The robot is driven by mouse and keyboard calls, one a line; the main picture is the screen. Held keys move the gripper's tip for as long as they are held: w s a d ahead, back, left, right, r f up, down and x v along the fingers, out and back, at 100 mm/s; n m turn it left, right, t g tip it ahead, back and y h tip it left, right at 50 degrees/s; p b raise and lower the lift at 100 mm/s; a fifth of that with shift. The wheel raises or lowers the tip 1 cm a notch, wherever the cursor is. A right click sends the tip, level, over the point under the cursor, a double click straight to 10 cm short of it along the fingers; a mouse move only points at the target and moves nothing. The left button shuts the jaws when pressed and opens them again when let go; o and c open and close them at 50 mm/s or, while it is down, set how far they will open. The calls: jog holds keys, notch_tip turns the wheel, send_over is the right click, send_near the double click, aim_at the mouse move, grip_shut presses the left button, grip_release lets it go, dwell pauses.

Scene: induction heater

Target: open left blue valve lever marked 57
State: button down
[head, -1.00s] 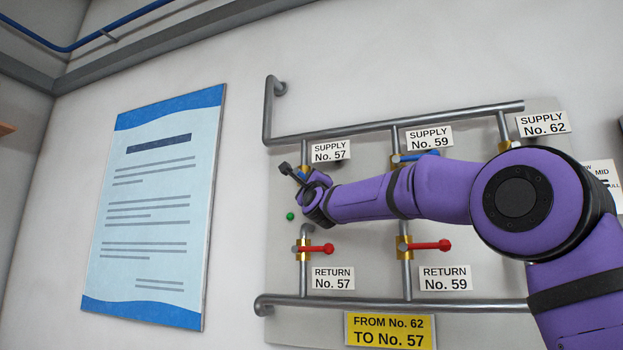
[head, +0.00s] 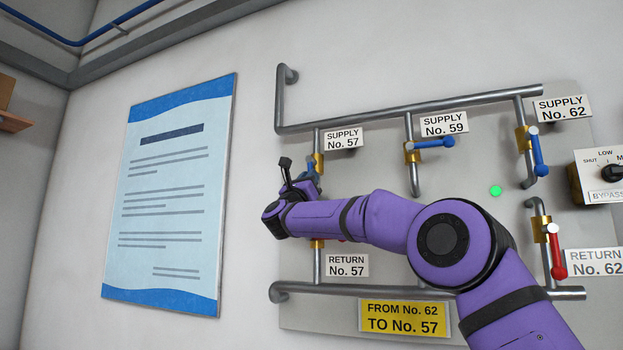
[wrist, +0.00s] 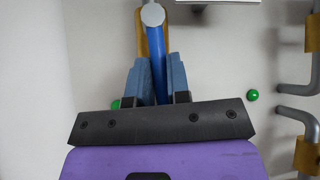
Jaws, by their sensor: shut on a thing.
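The blue lever marked 57 (wrist: 156,62) hangs down from its round pivot, along its brass valve body (wrist: 140,35), in the wrist view. My gripper (wrist: 155,75) has one finger on each side of the lever and is shut on it. In the head view my gripper (head: 307,179) is just below the SUPPLY No. 57 sign (head: 343,138), in front of the pipe. There the lever is mostly hidden behind my fingers and wrist. The brass body (head: 318,162) shows above them.
The supply 59 blue lever (head: 434,142) sits crosswise to its pipe. The supply 62 blue lever (head: 539,156) points down. My forearm covers the return 59 valve and most of the return 57 valve. A green dot (head: 495,190) shows on the panel. A poster (head: 170,200) hangs left.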

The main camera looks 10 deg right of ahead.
jog(key=shift+w+a+f+m+g+h, duration=0.1)
jog(key=shift+w+f+m+g+h, duration=0.15)
jog(key=shift+m+g, duration=0.2)
jog(key=shift+w+f+m+g+h, duration=0.1)
jog(key=shift+m+g+h, duration=0.25)
jog(key=shift+m, duration=0.2)
jog(key=c, duration=1.1)
grip_release()
jog(key=shift+s+r, duration=0.1)
jog(key=shift+r, duration=0.05)
jog(key=v, duration=1)
jog(key=shift+s+a+f, duration=0.2)
jog(key=shift+f, duration=0.05)
